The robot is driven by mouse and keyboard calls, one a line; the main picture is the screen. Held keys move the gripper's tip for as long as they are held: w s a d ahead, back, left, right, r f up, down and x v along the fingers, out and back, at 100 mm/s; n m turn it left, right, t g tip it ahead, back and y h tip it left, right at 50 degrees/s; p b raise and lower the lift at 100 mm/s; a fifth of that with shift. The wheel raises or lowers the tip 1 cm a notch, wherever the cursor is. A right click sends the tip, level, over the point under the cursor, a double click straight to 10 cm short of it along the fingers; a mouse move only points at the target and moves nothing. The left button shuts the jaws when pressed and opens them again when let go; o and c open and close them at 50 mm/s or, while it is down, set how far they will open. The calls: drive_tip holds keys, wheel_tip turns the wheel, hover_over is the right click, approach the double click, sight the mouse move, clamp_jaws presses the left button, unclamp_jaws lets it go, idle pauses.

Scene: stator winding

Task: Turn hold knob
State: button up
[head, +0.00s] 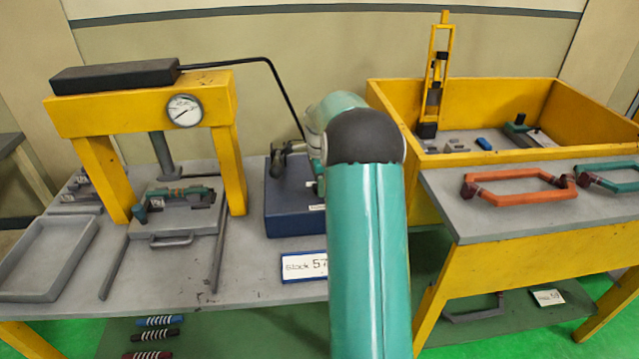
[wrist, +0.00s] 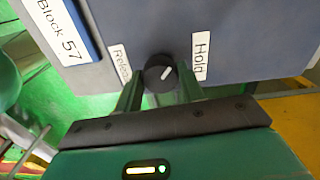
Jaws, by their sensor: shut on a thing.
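The black round knob (wrist: 160,73) with a white pointer line sits on the blue-grey face of a box (wrist: 140,22) in the wrist view. A "Release" label (wrist: 120,63) is on its left and a "Hold" label (wrist: 200,56) on its right. The pointer line slants between up and right, on the Hold side. My gripper (wrist: 160,84) has one finger on each side of the knob and is shut on it. In the head view, the blue box (head: 285,222) stands on the grey table, partly behind my arm. The knob and my fingertips are hidden there.
A yellow press (head: 140,105) with a gauge (head: 184,110) stands left of the box, a black hose (head: 275,80) running from its top. A "Block 57" sign (head: 303,266) is at the table front. A yellow bin (head: 385,100) and a table with handles (head: 520,190) are right.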

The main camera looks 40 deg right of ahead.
drive_tip(key=n, duration=1.3)
drive_tip(key=shift+n, duration=0.3)
drive_tip(key=n, duration=1.2)
drive_tip(key=shift+n, duration=0.4)
drive_tip(key=o, duration=1)
drive_tip(key=shift+c, duration=0.2)
drive_tip(key=shift+r, duration=0.1)
